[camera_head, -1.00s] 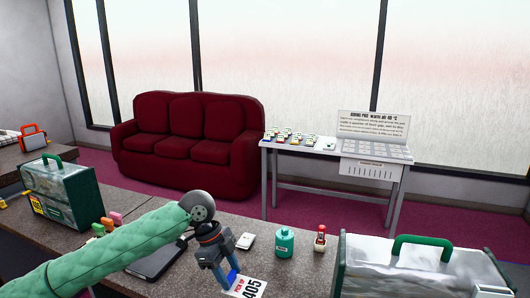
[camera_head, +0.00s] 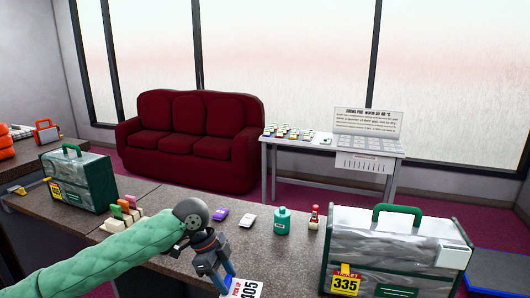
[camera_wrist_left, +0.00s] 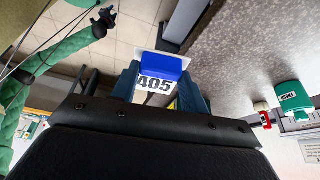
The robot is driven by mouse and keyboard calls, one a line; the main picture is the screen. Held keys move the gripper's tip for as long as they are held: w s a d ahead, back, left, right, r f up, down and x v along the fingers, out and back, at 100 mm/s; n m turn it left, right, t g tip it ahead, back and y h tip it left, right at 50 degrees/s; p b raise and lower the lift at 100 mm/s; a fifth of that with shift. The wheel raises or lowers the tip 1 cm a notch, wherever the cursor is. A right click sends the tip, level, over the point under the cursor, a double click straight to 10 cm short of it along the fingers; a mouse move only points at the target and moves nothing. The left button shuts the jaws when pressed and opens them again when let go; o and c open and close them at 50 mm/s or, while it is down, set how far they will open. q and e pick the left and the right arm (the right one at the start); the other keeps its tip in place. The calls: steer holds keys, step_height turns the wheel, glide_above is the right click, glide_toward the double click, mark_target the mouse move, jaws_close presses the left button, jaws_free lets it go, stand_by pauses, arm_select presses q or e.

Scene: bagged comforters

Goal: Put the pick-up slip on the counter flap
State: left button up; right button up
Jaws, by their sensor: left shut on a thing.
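The pick-up slip (camera_head: 246,289), a white card with red lettering and a large number, is cut off by the bottom edge of the head view. My left gripper (camera_head: 225,283) is shut on it at the near edge of the counter (camera_head: 180,247). In the left wrist view the slip (camera_wrist_left: 156,84) reads 405, with a blue piece beside it between the fingers (camera_wrist_left: 158,92). A seam crosses the counter top at left; I cannot tell which section is the flap. My right gripper (camera_wrist_left: 104,20) seems to show small and dark in the wrist view, its jaws unclear.
A bagged comforter (camera_head: 400,252) ticketed 335 fills the counter's right. Another bag (camera_head: 78,184) stands at left near coloured clips (camera_head: 125,207). A teal bottle (camera_head: 282,221), red-capped bottle (camera_head: 314,218), white item (camera_head: 248,221) and purple item (camera_head: 220,214) stand along the far edge.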

arm_select(q)
steer(key=shift+a+f+n, duration=0.25)
steer(key=shift+f+n, duration=0.05)
steer(key=shift+f, duration=0.05)
steer(key=s+a+f+n+t+y, duration=0.1)
steer(key=a+f+n+t+y, duration=0.1)
steer(key=a+f+n, duration=0.3)
steer(key=s+a+f+n+t+y, duration=0.1)
steer(key=f+n, duration=0.6)
steer(key=n, duration=0.7)
steer(key=a+t+y, duration=0.1)
steer(key=a+t, duration=0.1)
steer(key=a, duration=0.1)
steer(key=shift+s+a+n, duration=0.3)
steer(key=shift+s+a, duration=0.05)
arm_select(e)
steer(key=shift+w+d+r, duration=0.2)
steer(key=shift+w+d, duration=0.2)
steer(key=shift+w, duration=0.05)
